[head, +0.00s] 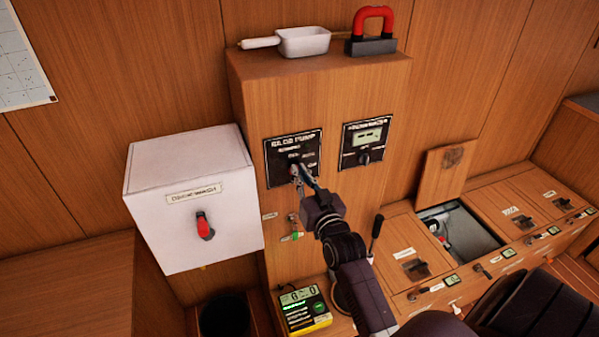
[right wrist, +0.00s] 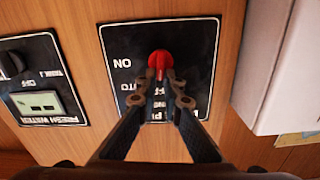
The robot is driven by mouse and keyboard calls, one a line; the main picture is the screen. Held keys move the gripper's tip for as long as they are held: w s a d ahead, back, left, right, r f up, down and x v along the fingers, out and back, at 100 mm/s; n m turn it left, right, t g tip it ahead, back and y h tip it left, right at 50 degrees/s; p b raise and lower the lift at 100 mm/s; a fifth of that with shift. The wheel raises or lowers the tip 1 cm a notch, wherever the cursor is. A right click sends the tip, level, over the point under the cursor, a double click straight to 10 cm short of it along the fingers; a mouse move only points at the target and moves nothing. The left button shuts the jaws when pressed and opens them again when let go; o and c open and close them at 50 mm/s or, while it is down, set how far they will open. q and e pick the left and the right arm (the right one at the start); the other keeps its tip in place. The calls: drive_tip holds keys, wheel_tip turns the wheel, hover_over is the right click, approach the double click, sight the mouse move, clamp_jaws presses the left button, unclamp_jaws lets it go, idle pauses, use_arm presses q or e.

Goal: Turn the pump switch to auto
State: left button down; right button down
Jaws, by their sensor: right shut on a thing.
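The pump switch is a red knob on the black bilge pump panel (head: 277,157), on the wooden cabinet front. In the right wrist view the red knob (right wrist: 160,60) stands out between the fingertips, and the panel (right wrist: 203,45) and its lettering appear upside down. The fingers hide part of the labels, and I cannot tell which label the knob points to. My left gripper is not in view.
A white box (head: 170,180) with a red switch juts out left of the panel. A fresh water panel (head: 379,130) is to the right. A white scoop (head: 303,42) and a red-handled block (head: 371,45) stand on top. A yellow meter (head: 304,310) and lever (head: 376,232) are below.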

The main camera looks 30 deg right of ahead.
drive_tip(key=m, duration=0.1)
drive_tip(key=m+p, duration=0.1)
drive_tip(key=m, duration=0.1)
drive_tip(key=shift+s+d, duration=0.1)
drive_tip(key=shift+d, duration=0.15)
drive_tip(key=shift+d+f+m+p, duration=0.15)
drive_tip(key=shift+m+p, duration=0.1)
drive_tip(key=shift+m, duration=0.8)
drive_tip(key=shift+d+f+m+p, duration=0.1)
drive_tip(key=shift+m+p, duration=0.15)
drive_tip(key=shift+m, duration=1.1)
drive_tip(key=c, duration=2.1)
unclamp_jaws()
drive_tip(key=shift+s, duration=0.15)
drive_tip(key=v, duration=1.1)
drive_tip(key=shift+s+a, duration=0.2)
drive_tip(key=shift+s, duration=0.2)
